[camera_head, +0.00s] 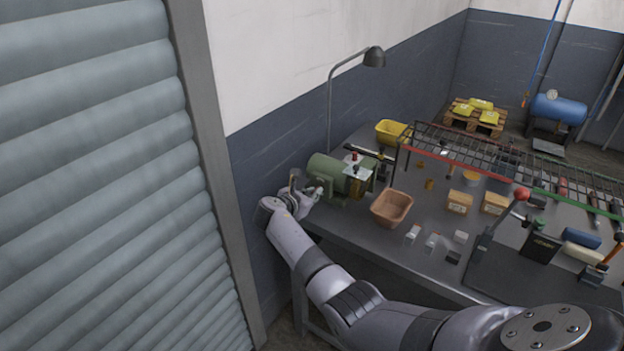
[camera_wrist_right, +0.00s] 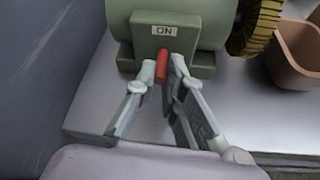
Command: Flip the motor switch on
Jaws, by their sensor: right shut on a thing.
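The green motor (camera_head: 325,170) sits at the far left end of the workbench. In the right wrist view, the motor (camera_wrist_right: 180,30) has a small plate marked "ON" (camera_wrist_right: 164,31) on its front box. A red switch lever (camera_wrist_right: 162,64) sticks out below the plate. My right gripper (camera_head: 312,194) is at the motor's left end; in the wrist view, its fingers (camera_wrist_right: 163,72) are closed around the red lever, one tip on each side. The lever's lower part is partly hidden by the fingers. My left gripper shows in neither view.
A brown bin (camera_head: 392,208) stands right of the motor, with a yellow bin (camera_head: 391,131) behind. A wire rack (camera_head: 480,148) and several small boxes fill the bench (camera_head: 350,235) further right. A lamp (camera_head: 374,57) rises behind the motor. A wall is close on the left.

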